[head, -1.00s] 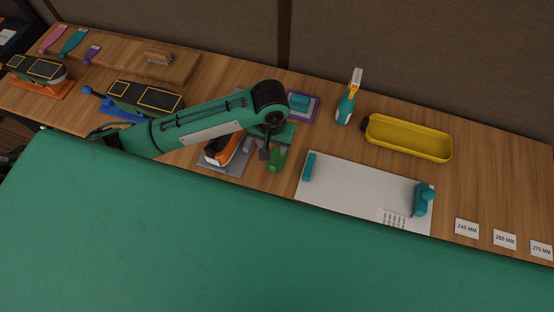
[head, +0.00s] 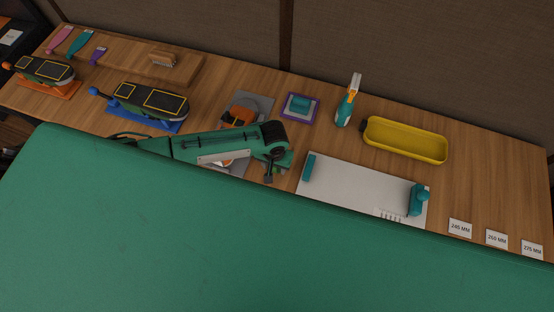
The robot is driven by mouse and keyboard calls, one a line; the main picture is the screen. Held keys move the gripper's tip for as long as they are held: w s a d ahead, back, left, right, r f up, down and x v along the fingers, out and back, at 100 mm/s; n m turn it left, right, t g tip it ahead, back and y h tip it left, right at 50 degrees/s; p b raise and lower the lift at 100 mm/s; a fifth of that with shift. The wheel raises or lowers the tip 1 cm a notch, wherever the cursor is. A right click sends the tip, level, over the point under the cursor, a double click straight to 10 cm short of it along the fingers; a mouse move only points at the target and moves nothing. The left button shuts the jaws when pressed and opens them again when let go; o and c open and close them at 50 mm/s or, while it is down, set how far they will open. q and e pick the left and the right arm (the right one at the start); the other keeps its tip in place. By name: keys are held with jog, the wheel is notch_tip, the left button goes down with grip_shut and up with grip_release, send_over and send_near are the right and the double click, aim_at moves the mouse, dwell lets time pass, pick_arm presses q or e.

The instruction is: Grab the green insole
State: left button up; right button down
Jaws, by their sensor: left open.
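The green insole (head: 75,42) looks teal. My left gripper (head: 269,177) is open, low over the front middle of the bench, far to the right of the green insole. Its fingers point down and look empty. The left arm partly hides a grey plate behind it. My right gripper does not show.
Two devices with black tops, on an orange base (head: 50,88) and a blue base (head: 145,122), stand at the left. A wooden board with a brush (head: 162,59) lies behind. A spray bottle (head: 345,108), yellow tray (head: 405,153) and white board (head: 355,190) are at the right.

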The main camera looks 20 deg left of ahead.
pick_arm(q)
jog(key=shift+f, duration=0.3)
grip_shut()
jog(key=shift+r, duration=0.2)
